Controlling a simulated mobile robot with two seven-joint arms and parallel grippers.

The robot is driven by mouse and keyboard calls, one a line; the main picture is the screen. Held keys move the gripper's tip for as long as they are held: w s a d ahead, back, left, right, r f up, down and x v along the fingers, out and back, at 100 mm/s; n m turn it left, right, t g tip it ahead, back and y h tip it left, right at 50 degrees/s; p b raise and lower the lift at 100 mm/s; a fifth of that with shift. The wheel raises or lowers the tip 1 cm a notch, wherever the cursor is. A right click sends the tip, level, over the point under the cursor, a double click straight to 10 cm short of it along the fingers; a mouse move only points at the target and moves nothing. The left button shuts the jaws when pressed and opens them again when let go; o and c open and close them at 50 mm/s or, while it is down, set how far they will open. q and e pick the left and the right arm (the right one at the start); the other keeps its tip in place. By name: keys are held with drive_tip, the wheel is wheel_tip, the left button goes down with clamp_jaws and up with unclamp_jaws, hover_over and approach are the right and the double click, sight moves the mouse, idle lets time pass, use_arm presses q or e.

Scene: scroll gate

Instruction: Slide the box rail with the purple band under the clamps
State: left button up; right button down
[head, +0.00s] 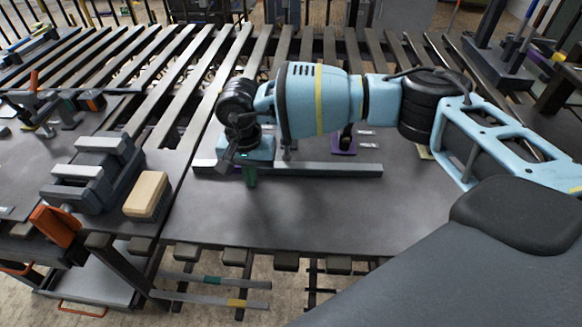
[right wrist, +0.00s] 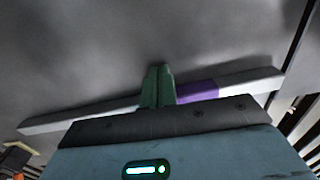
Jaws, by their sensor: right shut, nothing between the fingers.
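The box rail (head: 330,169) is a long grey bar lying flat on the dark table, running left to right. My right gripper (head: 250,176) has green fingers, shut and empty, pointing down at the rail's near side. In the right wrist view the fingers (right wrist: 158,84) overlap the rail; I cannot tell whether they touch it. A dark clamp on a purple base (head: 344,146) stands behind the rail, partly hidden by my arm. My left gripper is not in view.
A grey vise (head: 95,175) and a wooden-topped block (head: 147,195) stand at the left. Rails with green (head: 212,280) and yellow (head: 237,302) bands lie below the table's front edge. The table in front of the box rail is clear. Slatted racks lie behind.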

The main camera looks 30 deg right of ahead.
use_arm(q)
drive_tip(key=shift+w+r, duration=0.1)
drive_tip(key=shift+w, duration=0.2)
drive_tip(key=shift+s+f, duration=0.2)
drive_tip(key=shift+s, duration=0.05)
use_arm(e)
drive_tip(key=shift+w+d, duration=0.1)
drive_tip(key=shift+w, duration=0.1)
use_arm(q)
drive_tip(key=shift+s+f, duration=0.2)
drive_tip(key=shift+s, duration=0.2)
use_arm(e)
drive_tip(key=shift+w+d, duration=0.15)
drive_tip(key=shift+w, duration=0.1)
use_arm(q)
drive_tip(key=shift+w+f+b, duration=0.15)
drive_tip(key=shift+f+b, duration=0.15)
drive_tip(key=shift+b, duration=0.2)
use_arm(e)
drive_tip(key=shift+w+d, duration=0.4)
drive_tip(key=shift+w, duration=0.1)
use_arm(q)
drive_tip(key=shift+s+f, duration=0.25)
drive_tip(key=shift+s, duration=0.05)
use_arm(e)
drive_tip(key=shift+w+d, duration=0.2)
drive_tip(key=shift+w, duration=0.1)
